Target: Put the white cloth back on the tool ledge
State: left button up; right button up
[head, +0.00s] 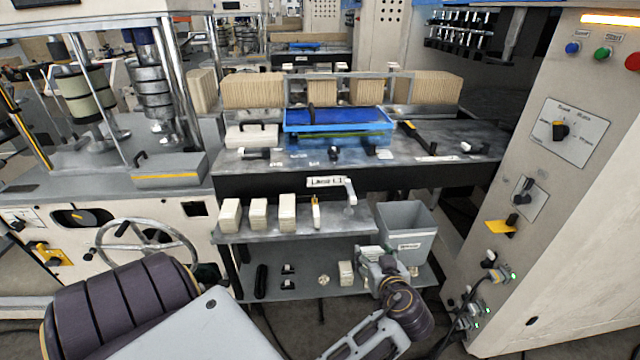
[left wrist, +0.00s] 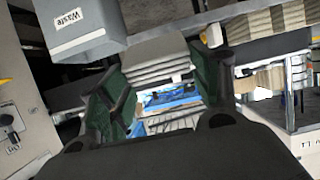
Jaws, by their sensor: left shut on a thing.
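My left gripper (head: 372,262) is at the right of the lower shelf, in front of the grey waste bin. In the left wrist view its green-padded fingers (left wrist: 166,82) are closed on the white cloth (left wrist: 160,56), a folded, layered pale bundle. In the head view the cloth is mostly hidden by the gripper and I cannot make out its outline. The grey tool ledge (head: 335,226) is above and left of the gripper. It carries several pale blocks (head: 258,214), a yellow-handled tool (head: 316,212) and a metal fixture (head: 350,191). My right gripper is not in view.
The waste bin (head: 408,222) stands right of the ledge; it also shows in the left wrist view (left wrist: 85,25). The lower shelf (head: 305,284) holds small black items and a pale block (head: 346,273). A blue tray (head: 338,120) sits on the table above. A control cabinet (head: 560,200) stands right.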

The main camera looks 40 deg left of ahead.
pick_arm(q)
jog(key=shift+w+a+r, duration=0.1)
jog(key=shift+w+a, duration=0.2)
jog(key=w+a+p, duration=0.1)
jog(key=w+a, duration=0.2)
jog(key=a, duration=0.1)
jog(key=w+a+p, duration=0.1)
jog(key=w+a, duration=0.3)
jog(key=w+a+p, duration=0.2)
jog(key=w+a, duration=0.2)
jog(key=shift+a, duration=0.4)
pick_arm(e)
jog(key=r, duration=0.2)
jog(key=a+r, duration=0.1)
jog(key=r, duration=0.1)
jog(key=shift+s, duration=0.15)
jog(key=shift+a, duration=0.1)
